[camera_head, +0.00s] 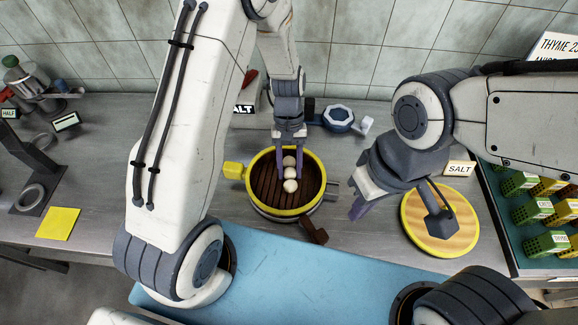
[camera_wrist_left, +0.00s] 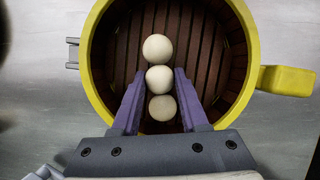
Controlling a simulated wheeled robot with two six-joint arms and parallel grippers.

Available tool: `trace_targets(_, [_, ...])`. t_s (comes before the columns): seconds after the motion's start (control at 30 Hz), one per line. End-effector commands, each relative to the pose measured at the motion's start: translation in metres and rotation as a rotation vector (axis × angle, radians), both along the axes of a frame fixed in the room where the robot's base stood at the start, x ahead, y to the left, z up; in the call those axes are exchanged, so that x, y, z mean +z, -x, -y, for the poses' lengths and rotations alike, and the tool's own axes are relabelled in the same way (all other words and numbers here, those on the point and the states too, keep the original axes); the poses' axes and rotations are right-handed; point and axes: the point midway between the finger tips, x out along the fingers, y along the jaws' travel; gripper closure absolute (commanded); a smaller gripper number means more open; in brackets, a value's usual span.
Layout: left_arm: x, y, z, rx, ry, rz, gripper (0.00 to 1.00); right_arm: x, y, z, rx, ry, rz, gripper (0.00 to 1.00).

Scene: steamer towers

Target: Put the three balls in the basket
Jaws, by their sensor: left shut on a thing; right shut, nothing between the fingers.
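The basket is a round steamer with a yellow rim (camera_head: 256,205) and a dark slatted floor; its rim also shows in the left wrist view (camera_wrist_left: 88,60). Three cream balls sit in a row inside the basket's outline: the far one (camera_head: 289,161), the middle one (camera_head: 291,173) and the near one (camera_head: 290,186). In the left wrist view they line up between or just beyond the purple fingers. My left gripper (camera_head: 289,178) points down into the basket, shut on a ball, seemingly the middle one (camera_wrist_left: 159,79). My right gripper (camera_head: 357,208) is shut and empty, right of the basket.
A round yellow-rimmed wooden lid (camera_head: 440,250) lies right of the basket, partly under my right arm. A crate of green and yellow blocks (camera_head: 545,212) stands at the far right. A yellow square (camera_head: 59,224) lies at left. A blue-topped item (camera_head: 339,117) stands behind.

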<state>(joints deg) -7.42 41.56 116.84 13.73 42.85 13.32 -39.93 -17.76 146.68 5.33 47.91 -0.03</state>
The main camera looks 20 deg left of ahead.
Motion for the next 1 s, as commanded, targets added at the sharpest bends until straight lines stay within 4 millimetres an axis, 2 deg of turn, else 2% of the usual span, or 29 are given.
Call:
trace_targets(0.97, [-0.010, 0.000, 0.000, 0.000, 0.000, 0.000, 1.00, -0.006, 0.000, 0.000, 0.000, 0.000, 0.000, 1.00])
trace_targets(1.0, [-0.010, 0.000, 0.000, 0.000, 0.000, 0.000, 0.53, -0.006, 0.000, 0.000, 0.000, 0.000, 0.000, 1.00])
